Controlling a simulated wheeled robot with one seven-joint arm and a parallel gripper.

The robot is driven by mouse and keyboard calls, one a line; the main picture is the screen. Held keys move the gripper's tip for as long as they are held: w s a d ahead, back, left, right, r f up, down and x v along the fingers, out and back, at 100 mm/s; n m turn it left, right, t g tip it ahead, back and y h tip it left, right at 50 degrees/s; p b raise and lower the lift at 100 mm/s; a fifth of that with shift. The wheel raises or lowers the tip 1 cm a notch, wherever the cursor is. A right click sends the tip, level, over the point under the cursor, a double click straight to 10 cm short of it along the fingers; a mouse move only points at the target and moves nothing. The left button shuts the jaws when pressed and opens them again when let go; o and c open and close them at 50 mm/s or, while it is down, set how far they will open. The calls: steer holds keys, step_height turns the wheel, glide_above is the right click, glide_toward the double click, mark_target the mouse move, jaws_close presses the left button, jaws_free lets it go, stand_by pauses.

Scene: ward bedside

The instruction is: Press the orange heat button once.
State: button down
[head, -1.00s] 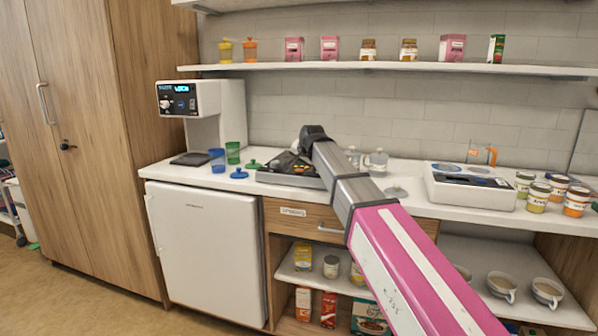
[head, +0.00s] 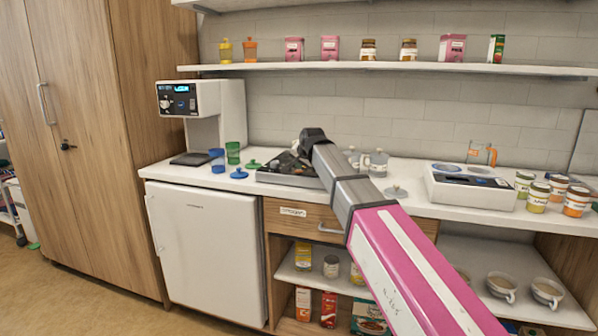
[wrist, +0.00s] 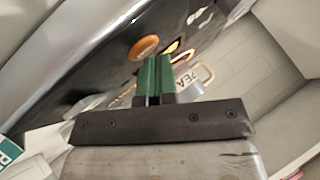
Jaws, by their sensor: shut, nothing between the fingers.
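The orange heat button (wrist: 145,47) shows in the wrist view as an orange oval on a dark glossy panel. My gripper (wrist: 152,60) has two green fingers pressed together with nothing between them. The fingertips appear just below the button in the picture; whether they touch it I cannot tell. In the head view my arm reaches over a dark-topped appliance (head: 284,178) on the counter. My fingers and the button cannot be made out there.
Left of the appliance are a green cup (head: 233,153), blue pieces and a white dispenser machine (head: 218,100). Glass jugs (head: 376,163) stand right of my wrist. Farther right are a white two-plate unit (head: 468,190) and several jars. A shelf (head: 400,67) runs above.

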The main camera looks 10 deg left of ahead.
mark_target(301, 171)
steer(key=shift+r, duration=0.85)
steer(key=shift+r, duration=2.5)
